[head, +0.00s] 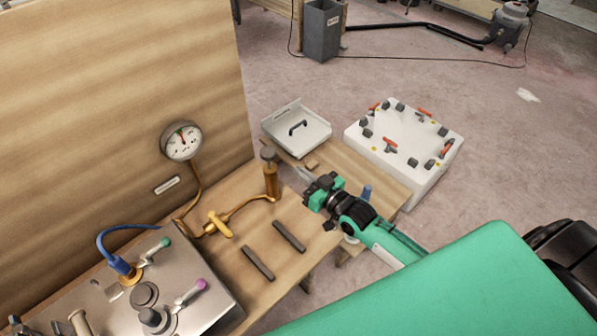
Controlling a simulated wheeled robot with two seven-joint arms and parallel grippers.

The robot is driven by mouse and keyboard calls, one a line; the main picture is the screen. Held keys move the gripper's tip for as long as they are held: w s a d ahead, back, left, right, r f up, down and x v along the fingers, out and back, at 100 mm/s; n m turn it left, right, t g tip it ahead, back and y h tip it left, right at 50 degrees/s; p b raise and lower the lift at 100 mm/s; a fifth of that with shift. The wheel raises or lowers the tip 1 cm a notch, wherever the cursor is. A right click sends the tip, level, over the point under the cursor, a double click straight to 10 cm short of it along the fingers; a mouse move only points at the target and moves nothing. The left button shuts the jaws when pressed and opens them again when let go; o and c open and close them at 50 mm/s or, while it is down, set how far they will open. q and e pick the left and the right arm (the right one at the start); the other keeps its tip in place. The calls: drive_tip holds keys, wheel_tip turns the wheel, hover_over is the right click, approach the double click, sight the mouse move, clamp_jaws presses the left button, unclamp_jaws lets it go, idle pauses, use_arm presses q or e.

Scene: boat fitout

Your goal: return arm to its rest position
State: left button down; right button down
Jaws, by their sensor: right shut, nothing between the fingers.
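My right gripper (305,176) is at the end of the green and black arm that comes in from the lower right. It is shut and holds nothing. It is over the far part of the wooden bench (281,215), just right of the brass cylinder (270,178). A blue-topped part (366,193) shows just behind my right arm, and its lower part is hidden. My left gripper is not in view.
A gauge (182,141) on a brass pipe stands by the upright wooden panel (110,90). A metal panel with levers (205,290) is at lower left. Two dark bars (258,264) lie on the bench. A white tray (312,138) and white box (430,178) stand beyond.

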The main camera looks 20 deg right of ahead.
drive_tip(key=shift+s+a, duration=0.1)
idle(0.4)
drive_tip(key=s+a+f+g+h, duration=0.1)
drive_tip(key=s+a+f+g, duration=0.15)
drive_tip(key=s, duration=0.25)
drive_tip(key=s+a+f+g+h, duration=0.1)
drive_tip(key=s+a+f+g, duration=0.1)
drive_tip(key=s+g, duration=0.3)
drive_tip(key=s+d+r+g+h, duration=0.1)
drive_tip(key=s+d+g+h, duration=0.15)
drive_tip(key=s, duration=0.65)
drive_tip(key=s+d+g+h, duration=0.1)
drive_tip(key=s+g, duration=0.2)
drive_tip(key=s, duration=0.6)
wheel_tip(320, 180, down, 30)
drive_tip(key=g, duration=0.2)
drive_tip(key=s+d+f, duration=0.2)
drive_tip(key=s+f, duration=0.8)
drive_tip(key=s+d+f, duration=0.1)
drive_tip(key=s+f, duration=0.9)
drive_tip(key=shift+d+f+g, duration=0.25)
drive_tip(key=shift+d+g, duration=0.1)
drive_tip(key=shift+g, duration=0.05)
